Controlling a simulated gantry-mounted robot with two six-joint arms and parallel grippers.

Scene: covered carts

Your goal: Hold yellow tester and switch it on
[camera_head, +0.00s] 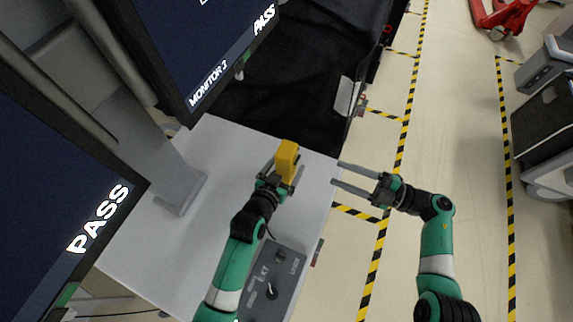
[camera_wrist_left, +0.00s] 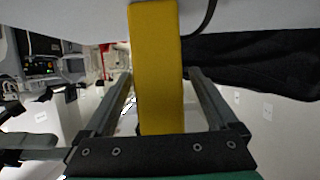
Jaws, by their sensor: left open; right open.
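The yellow tester (camera_head: 286,160) is a yellow block standing upright at the far part of the white table. In the left wrist view the tester (camera_wrist_left: 155,65) stands between the two fingers of my left gripper (camera_wrist_left: 160,95). Those fingers are open, with a gap visible on the tester's right side. In the head view my left gripper (camera_head: 277,177) is around the tester's lower part. My right gripper (camera_head: 336,173) is open and empty, to the right of the tester, beyond the table's right edge. No switch can be made out on the tester.
The white table (camera_head: 225,165) carries a grey box (camera_head: 272,285) marked EXT, with a dark cable. Two monitors (camera_head: 60,200) reading PASS stand on the left. A black-covered cart (camera_head: 300,70) lies beyond the table.

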